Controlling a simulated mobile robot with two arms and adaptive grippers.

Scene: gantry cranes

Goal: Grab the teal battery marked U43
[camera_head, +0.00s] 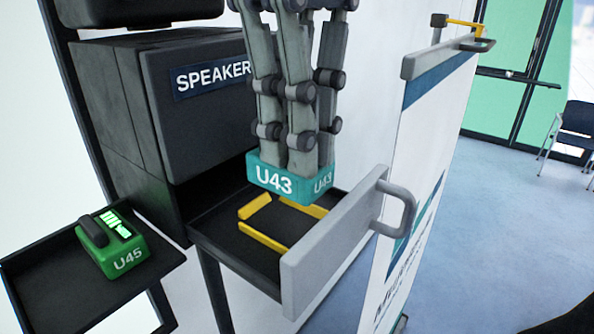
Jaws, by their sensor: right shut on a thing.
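The teal battery marked U43 (273,181) is in the middle of the head view, above an open drawer (218,222). My right gripper (298,165) comes down from the top and is shut on the battery. Its fingers cover most of the battery's top. The battery looks level and appears raised over the yellow bracket (265,238) on the drawer floor. My left gripper is not in view.
A green battery marked U45 (124,258) sits on a dark tray (50,290) at the left. A dark box labelled SPEAKER (205,120) stands behind the drawer. The drawer front (325,262) has a grey handle (404,207). A white panel (425,130) stands to the right.

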